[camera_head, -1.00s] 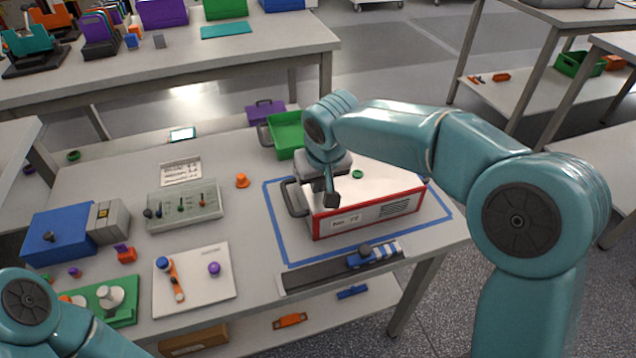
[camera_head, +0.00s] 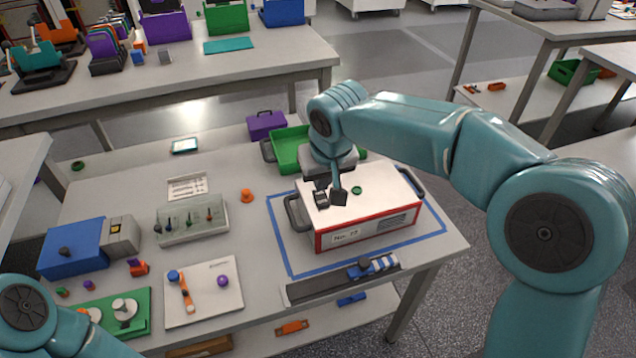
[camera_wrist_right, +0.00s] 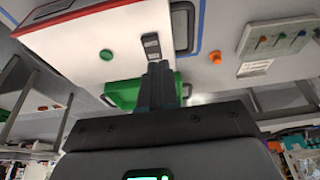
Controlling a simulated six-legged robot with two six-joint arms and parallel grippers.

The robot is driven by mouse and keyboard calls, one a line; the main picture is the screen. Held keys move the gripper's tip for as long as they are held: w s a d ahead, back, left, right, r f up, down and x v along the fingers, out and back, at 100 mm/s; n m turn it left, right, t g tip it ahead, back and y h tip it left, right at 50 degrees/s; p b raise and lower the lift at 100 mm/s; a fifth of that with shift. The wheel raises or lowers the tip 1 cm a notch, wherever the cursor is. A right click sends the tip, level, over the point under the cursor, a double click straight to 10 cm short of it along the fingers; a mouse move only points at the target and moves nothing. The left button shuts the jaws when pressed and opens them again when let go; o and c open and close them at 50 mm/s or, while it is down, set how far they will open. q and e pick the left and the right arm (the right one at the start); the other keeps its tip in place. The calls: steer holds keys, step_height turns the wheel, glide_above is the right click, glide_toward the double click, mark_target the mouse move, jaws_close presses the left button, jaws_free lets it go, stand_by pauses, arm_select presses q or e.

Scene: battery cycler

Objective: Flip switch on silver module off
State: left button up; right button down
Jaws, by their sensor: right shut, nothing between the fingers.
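The module (camera_head: 375,197) is a box with a pale silver-white top, a red-framed front and dark side handles. It stands inside a blue taped outline. A black switch (camera_head: 320,198) sits on its top near the left edge, beside a green round button (camera_head: 357,190). The switch (camera_wrist_right: 151,45) and green button (camera_wrist_right: 106,54) also show in the right wrist view. My right gripper (camera_head: 338,196) is shut and empty, pointing down over the top just right of the switch. In the wrist view its fingertips (camera_wrist_right: 158,68) appear beside the switch; contact cannot be told. My left gripper is out of view.
A green bin (camera_head: 290,150) stands behind the module. A dark rail with a blue slider (camera_head: 362,270) lies in front. A clear-topped box (camera_head: 192,220), an orange knob (camera_head: 247,196) and a white board (camera_head: 202,300) are to the left.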

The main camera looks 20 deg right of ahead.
steer(key=s+v, duration=0.1)
steer(key=v, duration=0.6)
steer(key=shift+s+d, duration=0.25)
steer(key=shift+s, duration=0.1)
steer(key=shift+a, duration=0.1)
steer(key=shift+f, duration=0.1)
steer(key=shift+s, duration=0.15)
